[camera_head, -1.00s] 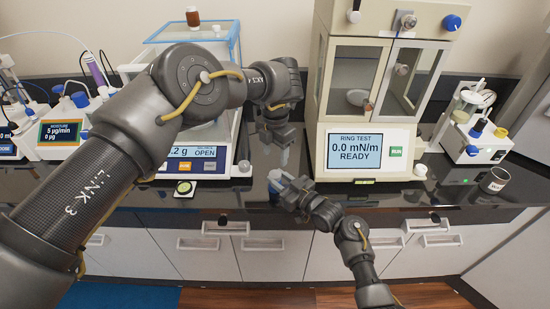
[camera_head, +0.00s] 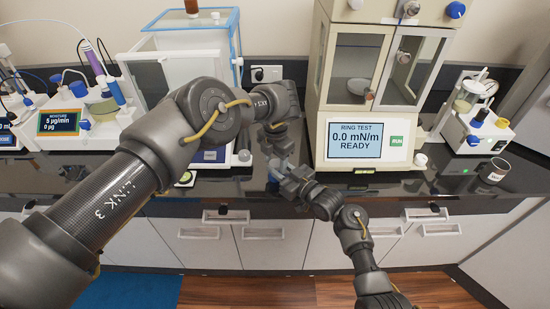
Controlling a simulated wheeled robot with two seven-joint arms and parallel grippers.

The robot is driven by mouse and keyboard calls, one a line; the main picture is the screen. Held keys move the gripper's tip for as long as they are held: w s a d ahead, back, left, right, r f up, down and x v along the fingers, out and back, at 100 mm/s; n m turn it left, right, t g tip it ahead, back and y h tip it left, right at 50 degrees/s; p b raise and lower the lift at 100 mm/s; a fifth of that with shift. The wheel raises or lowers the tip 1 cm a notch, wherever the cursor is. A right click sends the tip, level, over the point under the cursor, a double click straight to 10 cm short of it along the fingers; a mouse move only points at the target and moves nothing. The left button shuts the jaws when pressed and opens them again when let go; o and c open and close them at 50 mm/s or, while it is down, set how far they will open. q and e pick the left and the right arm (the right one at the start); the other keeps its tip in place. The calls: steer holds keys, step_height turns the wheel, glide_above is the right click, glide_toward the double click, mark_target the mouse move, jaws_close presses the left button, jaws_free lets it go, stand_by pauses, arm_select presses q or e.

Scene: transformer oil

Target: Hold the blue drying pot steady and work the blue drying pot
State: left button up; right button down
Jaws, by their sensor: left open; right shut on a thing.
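A small pale-blue pot (camera_head: 273,175), which I take as the blue drying pot, is low over the dark counter near its front edge, mostly hidden by my grippers. My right gripper (camera_head: 282,178) reaches in from the lower right and is shut on it. My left gripper (camera_head: 277,160) points down from above, open, just over the pot and close to the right gripper's fingers. I cannot tell whether its fingers touch the pot or are around it.
The ring-test instrument (camera_head: 362,143), reading 0.0 mN/m READY, stands just right of the grippers. A glass-walled balance (camera_head: 190,45) is behind my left arm. A moisture titrator (camera_head: 62,122) is at left.

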arm_select(q)
steer(key=shift+c, duration=0.4)
steer(key=c, duration=0.9)
steer(key=shift+n, duration=1.4)
steer(key=shift+c, duration=0.2)
steer(key=o, duration=1.1)
steer(key=shift+c, duration=0.2)
steer(key=shift+d, duration=0.1)
steer(key=shift+r, duration=2.25)
arm_select(e)
steer(key=c, duration=0.9)
jaws_free()
steer(key=shift+c, duration=0.2)
